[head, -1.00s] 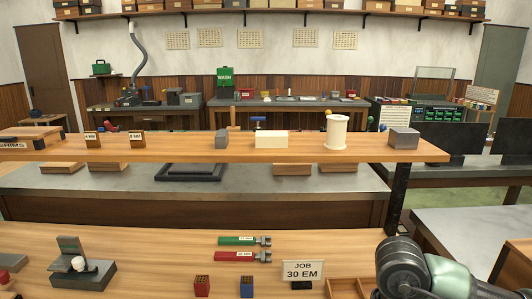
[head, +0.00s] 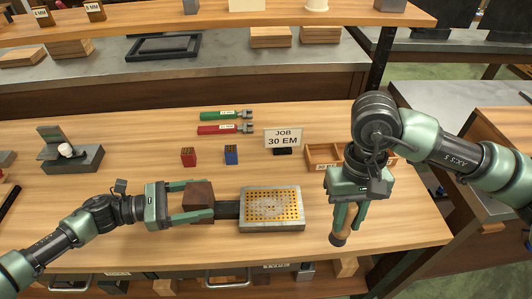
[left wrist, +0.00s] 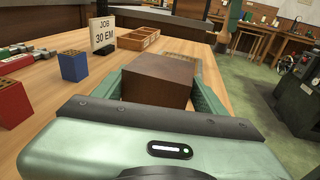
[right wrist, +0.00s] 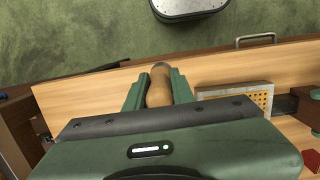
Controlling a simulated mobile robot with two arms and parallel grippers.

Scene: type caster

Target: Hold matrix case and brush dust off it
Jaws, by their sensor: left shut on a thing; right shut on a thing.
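The matrix case (head: 272,226) is a silver-grey plate with a grid of gold cells and a greyish film in its middle. It is on or just above the bench; its right end also shows in the right wrist view (right wrist: 232,92). A dark bar joins its left side to a brown block handle (head: 199,190). The bristles are not clearly visible.
Behind the case stand a red block (head: 188,157), a blue block (head: 231,155), green and red tools (head: 225,128), a JOB 30 EM sign (head: 284,138) and a wooden tray (head: 322,152). A grey device (head: 72,158) stands at left. Bench front is fairly clear.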

